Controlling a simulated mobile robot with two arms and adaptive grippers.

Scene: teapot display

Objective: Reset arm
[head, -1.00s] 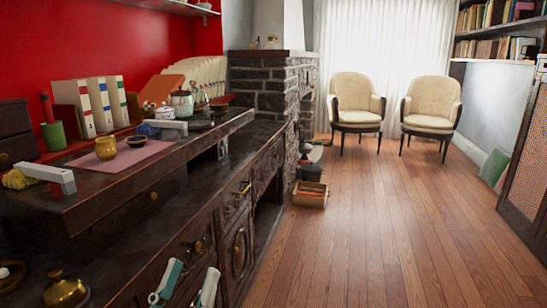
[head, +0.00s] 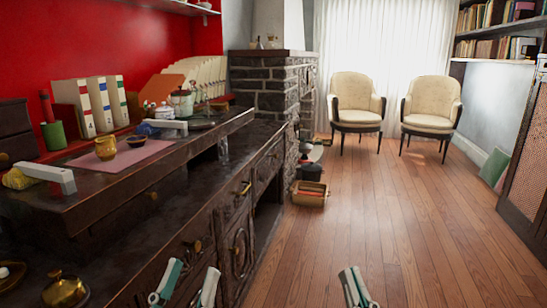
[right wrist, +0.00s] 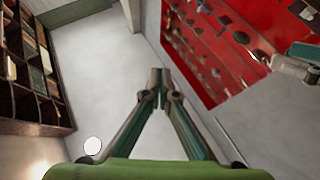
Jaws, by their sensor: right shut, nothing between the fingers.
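My left gripper (head: 195,268) shows at the bottom of the head view, in front of the dark cabinet. Its two fingers stand apart with nothing between them, so it is open. My right gripper (head: 350,270) shows at the bottom centre, over the wooden floor in the picture. Its fingertips are together. In the right wrist view its fingers (right wrist: 160,78) meet in a point with nothing held. Most of both arms is out of the head view.
The dark cabinet (head: 130,262) fills the left, with a teapot (head: 181,106), a gold cup (head: 105,148) and books (head: 100,104) on its raised shelf. A small box (head: 310,197) stands on the floor. Two chairs (head: 355,108) (head: 431,112) stand at the back. The wooden floor (head: 420,220) is mostly clear.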

